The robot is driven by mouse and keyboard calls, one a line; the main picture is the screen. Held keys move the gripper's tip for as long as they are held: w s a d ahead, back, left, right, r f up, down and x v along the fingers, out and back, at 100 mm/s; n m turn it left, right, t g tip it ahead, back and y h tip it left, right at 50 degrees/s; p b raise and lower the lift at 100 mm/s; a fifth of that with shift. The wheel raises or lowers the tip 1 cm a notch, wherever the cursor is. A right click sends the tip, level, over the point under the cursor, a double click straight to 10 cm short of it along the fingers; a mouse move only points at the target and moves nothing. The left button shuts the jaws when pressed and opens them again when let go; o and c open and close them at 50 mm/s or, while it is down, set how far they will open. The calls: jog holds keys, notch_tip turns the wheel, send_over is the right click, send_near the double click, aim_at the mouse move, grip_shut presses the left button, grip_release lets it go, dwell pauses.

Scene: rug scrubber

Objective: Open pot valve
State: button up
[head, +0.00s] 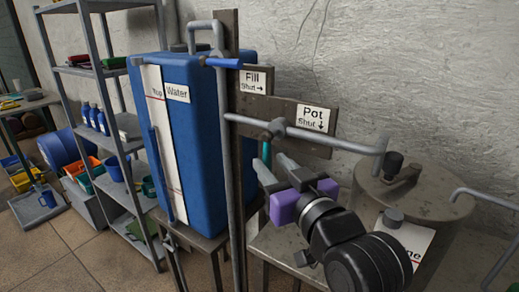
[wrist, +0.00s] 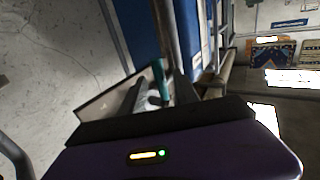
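The pot valve (head: 277,128) sits on a grey pipe in front of a board with a sign (head: 312,118) reading "Pot, Shut" and a down arrow. Its teal lever (head: 265,152) points down in the head view, partly hidden by my gripper. My gripper (head: 270,161), with purple parts, is just below the valve. In the wrist view the teal lever (wrist: 161,85) shows between the two fingers of my gripper (wrist: 172,92). The fingers are apart, with space visible around the lever. Whether either finger touches it I cannot tell.
The blue water tank (head: 196,130) stands left of the post (head: 233,190). A blue lever (head: 222,63) is by the "Fill" sign (head: 253,80) above. A lidded metal pot (head: 425,195) stands right, behind my arm. Shelves (head: 105,110) are at left.

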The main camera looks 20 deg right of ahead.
jog(key=w, duration=0.6)
jog(key=shift+p, duration=0.45)
jog(key=shift+a, duration=0.1)
grip_shut()
dwell(0.9)
